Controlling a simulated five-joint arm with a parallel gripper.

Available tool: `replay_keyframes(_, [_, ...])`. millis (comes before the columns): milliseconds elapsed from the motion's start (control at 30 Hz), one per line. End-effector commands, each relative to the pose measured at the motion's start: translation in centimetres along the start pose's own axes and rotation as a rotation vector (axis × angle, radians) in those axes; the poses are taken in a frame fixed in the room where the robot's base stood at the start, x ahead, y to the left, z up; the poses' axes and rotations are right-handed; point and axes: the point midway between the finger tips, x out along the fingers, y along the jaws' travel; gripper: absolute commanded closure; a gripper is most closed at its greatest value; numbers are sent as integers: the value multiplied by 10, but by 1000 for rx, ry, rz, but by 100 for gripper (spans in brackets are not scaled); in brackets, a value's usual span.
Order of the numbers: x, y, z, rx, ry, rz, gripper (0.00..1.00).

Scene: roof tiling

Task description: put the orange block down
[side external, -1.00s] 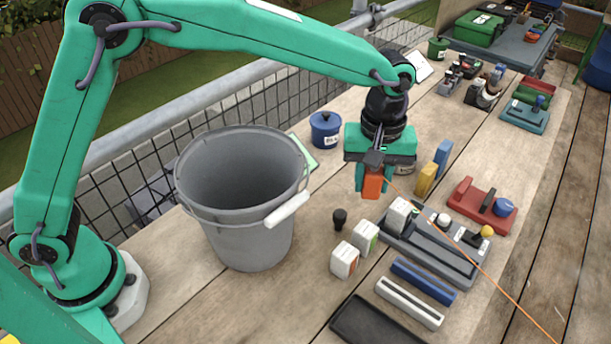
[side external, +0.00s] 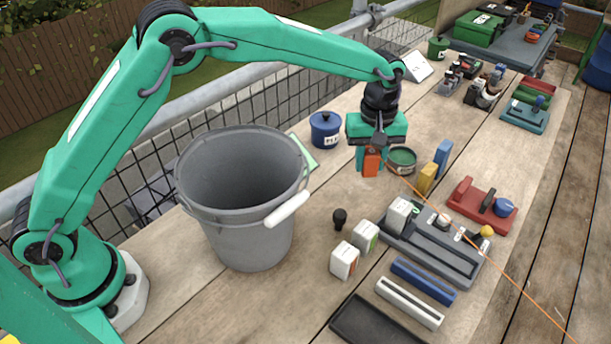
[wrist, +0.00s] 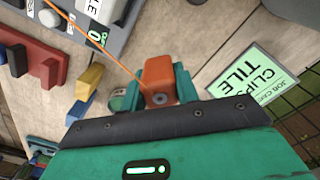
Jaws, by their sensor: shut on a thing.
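My gripper (side external: 369,168) is shut on the orange block (side external: 371,162), with a finger on either side of it. In the wrist view the orange block (wrist: 158,78) shows between the green fingers, over bare wood. I cannot tell for sure how far its underside is from the table. An orange line runs from near the block towards the lower right.
A green round tin (side external: 402,159) stands just right of my gripper, with yellow (side external: 427,178) and blue (side external: 443,155) blocks beyond. A grey bucket (side external: 250,235) stands left. A blue lidded pot (side external: 325,130) stands behind-left. Bare wood lies in front.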

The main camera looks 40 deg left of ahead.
Motion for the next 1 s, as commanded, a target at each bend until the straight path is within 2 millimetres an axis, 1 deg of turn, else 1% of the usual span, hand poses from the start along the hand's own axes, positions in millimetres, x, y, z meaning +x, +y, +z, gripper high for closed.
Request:
replay_keyframes(33, [6,0,-10,-3,-1,-2,92])
replay_keyframes(300, [33,1,-54,-3,-1,-2,92])
replay_keyframes(500, [48,3,-78,-1,0,0,92])
replay_keyframes(633, [52,3,-85,1,0,0,92])
replay_keyframes(867, [53,3,-86,1,0,0,92])
replay_keyframes(1000, [64,3,-86,1,-1,-2,92])
